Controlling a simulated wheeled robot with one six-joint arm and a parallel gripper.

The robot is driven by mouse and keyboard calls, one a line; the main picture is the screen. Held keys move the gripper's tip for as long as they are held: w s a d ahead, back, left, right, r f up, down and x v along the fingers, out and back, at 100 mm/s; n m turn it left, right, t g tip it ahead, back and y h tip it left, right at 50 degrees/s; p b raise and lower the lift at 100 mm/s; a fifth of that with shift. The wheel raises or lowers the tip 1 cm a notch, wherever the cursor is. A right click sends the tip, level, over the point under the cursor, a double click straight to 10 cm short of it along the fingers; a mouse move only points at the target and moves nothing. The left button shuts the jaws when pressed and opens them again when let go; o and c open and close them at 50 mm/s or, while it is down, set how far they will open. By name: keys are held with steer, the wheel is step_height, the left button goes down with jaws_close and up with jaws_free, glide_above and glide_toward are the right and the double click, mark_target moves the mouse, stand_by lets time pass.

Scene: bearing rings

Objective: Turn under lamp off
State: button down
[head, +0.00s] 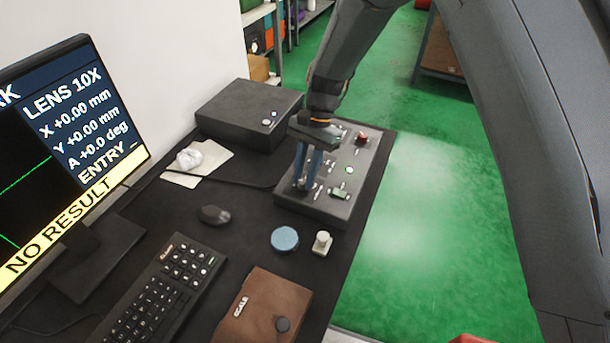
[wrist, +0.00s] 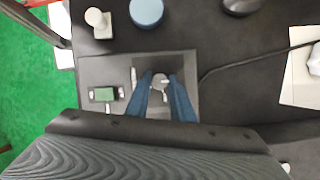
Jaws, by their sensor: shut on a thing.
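A dark control box (head: 345,210) sits at the right edge of the desk, with several controls and small white labels too small to read. My gripper (head: 303,184) reaches down to the left part of its top face. In the wrist view, the blue fingers of my gripper (wrist: 162,80) are shut on a grey round knob (wrist: 161,79) with a pale marking. The fingers mostly hide this knob in the head view. A green switch (head: 340,192) is to its right, also in the wrist view (wrist: 104,94). Which control belongs to the under lamp cannot be read.
In front stand a blue disc (head: 285,239) and a pale knobbed piece (head: 322,243). A black case (head: 248,114), mouse (head: 214,215), keyboard (head: 163,291) and monitor (head: 70,150) surround it.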

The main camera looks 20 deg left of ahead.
stand_by(0.5)
steer(key=c, duration=1.5)
jaws_free()
steer(key=shift+c, duration=0.2)
steer(key=b+v, duration=0.2)
steer(key=v, duration=0.5)
steer(key=shift+r, duration=0.35)
steer(key=shift+w+a, duration=0.1)
steer(key=shift+w, duration=0.05)
